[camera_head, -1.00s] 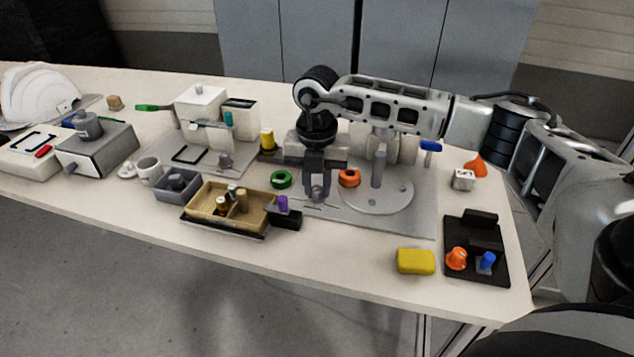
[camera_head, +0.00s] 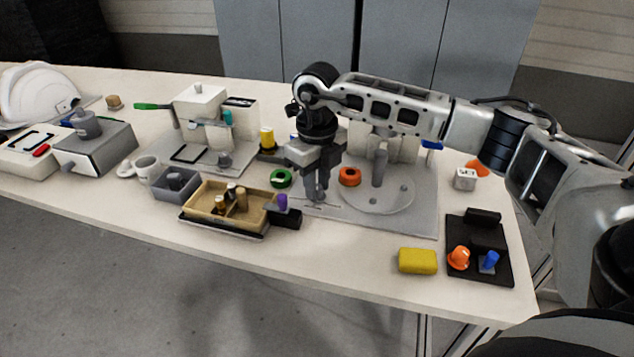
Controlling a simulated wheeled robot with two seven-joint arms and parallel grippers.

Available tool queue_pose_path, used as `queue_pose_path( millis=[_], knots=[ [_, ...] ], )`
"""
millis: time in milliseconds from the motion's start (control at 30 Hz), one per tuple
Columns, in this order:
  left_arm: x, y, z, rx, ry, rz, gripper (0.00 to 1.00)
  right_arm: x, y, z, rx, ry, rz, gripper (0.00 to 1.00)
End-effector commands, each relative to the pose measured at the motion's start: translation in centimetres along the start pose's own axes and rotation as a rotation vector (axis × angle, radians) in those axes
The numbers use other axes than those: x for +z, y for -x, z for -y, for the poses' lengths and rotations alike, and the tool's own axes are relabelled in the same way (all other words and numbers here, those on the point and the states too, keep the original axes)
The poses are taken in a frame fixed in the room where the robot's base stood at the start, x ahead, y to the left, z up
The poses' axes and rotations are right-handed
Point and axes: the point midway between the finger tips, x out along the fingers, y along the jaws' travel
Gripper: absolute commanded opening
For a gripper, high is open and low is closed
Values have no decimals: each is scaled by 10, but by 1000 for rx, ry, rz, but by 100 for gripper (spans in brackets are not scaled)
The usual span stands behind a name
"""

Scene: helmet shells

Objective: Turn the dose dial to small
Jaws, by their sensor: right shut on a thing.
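My right gripper (camera_head: 316,190) points down at the left part of a grey base plate (camera_head: 418,218). It is shut on a small grey knob there, which appears to be the dose dial; the fingers hide most of it. Thin dark markings lie on the plate just in front of the fingers, too small to read. My left gripper is not in view.
An orange ring (camera_head: 349,177) and a round grey disc with an upright post (camera_head: 380,168) are close on the right. A green ring (camera_head: 281,178) and a wooden tray (camera_head: 204,205) are on the left. A yellow block (camera_head: 417,261) lies in front.

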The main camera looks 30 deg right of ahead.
Motion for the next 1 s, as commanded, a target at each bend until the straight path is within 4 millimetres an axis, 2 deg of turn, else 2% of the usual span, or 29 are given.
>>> queue_pose_path(
  millis=[600,1000],
  knots=[
    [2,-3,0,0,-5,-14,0,1,1,0,-1,551,4,0],
    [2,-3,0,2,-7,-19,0,1,2,0,-2,741,4,0]
  ],
)
